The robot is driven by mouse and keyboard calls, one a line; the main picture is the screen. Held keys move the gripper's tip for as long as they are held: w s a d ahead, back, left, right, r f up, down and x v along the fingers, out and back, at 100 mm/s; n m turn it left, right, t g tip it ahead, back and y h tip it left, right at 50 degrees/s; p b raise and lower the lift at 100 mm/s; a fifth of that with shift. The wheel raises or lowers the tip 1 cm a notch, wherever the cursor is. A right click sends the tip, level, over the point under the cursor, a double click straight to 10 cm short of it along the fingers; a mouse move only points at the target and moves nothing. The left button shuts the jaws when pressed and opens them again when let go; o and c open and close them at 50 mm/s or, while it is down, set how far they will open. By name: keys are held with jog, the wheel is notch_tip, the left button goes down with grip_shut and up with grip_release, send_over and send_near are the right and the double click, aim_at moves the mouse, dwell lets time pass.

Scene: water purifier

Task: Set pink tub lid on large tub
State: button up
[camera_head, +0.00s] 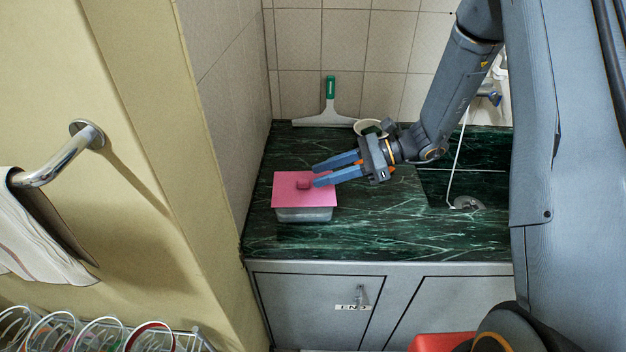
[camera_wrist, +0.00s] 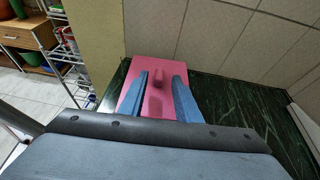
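The pink tub lid (camera_head: 318,199) lies over the large tub (camera_head: 303,215), a clear, greyish container on the dark green marble counter at the left. The lid has a small raised pink knob (camera_head: 304,183). My gripper (camera_head: 316,174) is open, with its two blue fingers spread above the lid near the knob. In the wrist view the lid (camera_wrist: 140,104) shows between and beyond the fingers, and the knob (camera_wrist: 158,82) stands free beyond the fingertips (camera_wrist: 160,80). The tub is hidden under the lid in the wrist view. I cannot tell whether the lid sits fully flush.
A squeegee (camera_head: 330,115) with a green handle leans against the tiled back wall. A pale bowl (camera_head: 368,127) stands behind my gripper. The side wall (camera_head: 232,130) is close to the left of the tub. The counter's front middle is clear.

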jog(key=b+v, duration=0.2)
jog(key=v, duration=0.6)
jog(key=s+d+f+n+g+h, duration=0.25)
jog(key=s+n+h, duration=0.5)
jog(key=s, duration=0.45)
jog(key=s+d+r+n+t+h, duration=0.2)
jog(key=s+d+n+t+h, duration=0.2)
jog(key=n, duration=0.6)
jog(key=shift+d+h, duration=0.95)
jog(key=shift+d, duration=0.3)
jog(key=shift+r, duration=0.15)
